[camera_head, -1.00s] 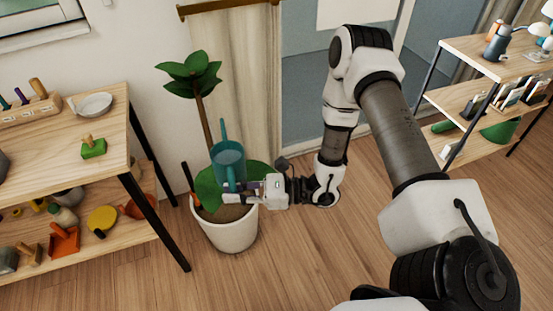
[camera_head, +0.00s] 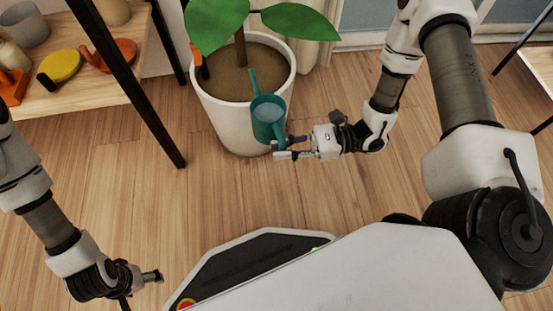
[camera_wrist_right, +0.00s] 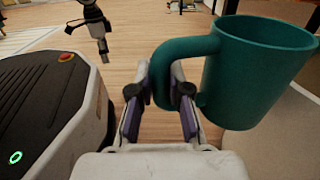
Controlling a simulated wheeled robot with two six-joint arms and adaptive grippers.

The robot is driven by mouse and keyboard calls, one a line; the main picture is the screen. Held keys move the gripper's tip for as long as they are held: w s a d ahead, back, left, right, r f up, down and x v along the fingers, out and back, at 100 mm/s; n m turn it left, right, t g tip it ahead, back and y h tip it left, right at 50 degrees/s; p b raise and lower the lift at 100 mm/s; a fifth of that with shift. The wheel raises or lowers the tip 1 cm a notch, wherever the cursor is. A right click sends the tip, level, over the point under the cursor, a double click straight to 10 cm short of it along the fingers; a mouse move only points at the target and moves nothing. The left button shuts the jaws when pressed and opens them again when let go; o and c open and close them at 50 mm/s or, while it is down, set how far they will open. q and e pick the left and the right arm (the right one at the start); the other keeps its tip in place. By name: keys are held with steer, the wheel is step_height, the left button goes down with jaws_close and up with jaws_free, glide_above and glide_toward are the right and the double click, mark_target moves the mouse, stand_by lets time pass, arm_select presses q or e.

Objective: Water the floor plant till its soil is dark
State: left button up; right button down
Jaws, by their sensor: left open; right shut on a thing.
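The floor plant (camera_head: 238,48) has large green leaves and stands in a white pot (camera_head: 228,122). Its soil (camera_head: 222,84) looks medium brown. My right gripper (camera_head: 280,148) is shut on the handle of the teal watering can (camera_head: 268,122), in front of the pot. The can is about upright, and its thin spout overlaps the pot's near rim in the picture. In the right wrist view, the handle sits between the fingers (camera_wrist_right: 160,95) and the can body (camera_wrist_right: 255,75) is to the right. My left gripper (camera_head: 142,288) is open and empty, low at the left.
A wooden shelf unit (camera_head: 105,80) with black legs stands left of the pot, holding a yellow round thing (camera_head: 60,66) and orange items. A small orange-and-dark tool stands at the pot's left edge. Wooden floor is clear between pot and my base.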

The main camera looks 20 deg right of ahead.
mark_target(284, 141)
steer(key=shift+f, duration=0.9)
steer(key=shift+r+p, duration=0.7)
steer(key=shift+r, duration=0.1)
step_height(284, 141, up, 4)
steer(key=m+p, duration=0.2)
steer(key=p, duration=0.3)
steer(key=shift+s+r+p, duration=0.1)
steer(key=shift+s+p, duration=0.05)
steer(key=shift+p, duration=0.2)
steer(key=shift+r+m+g+h+p, duration=0.3)
steer(key=shift+r+m+p, duration=0.75)
steer(key=shift+r, duration=0.6)
steer(key=shift+f, duration=0.2)
arm_select(q)
step_height(284, 141, up, 8)
steer(key=shift+w, duration=0.2)
steer(key=shift+f, duration=0.1)
steer(key=shift+r, duration=0.25)
arm_select(e)
steer(key=shift+w+r, duration=0.2)
steer(key=shift+r, duration=0.15)
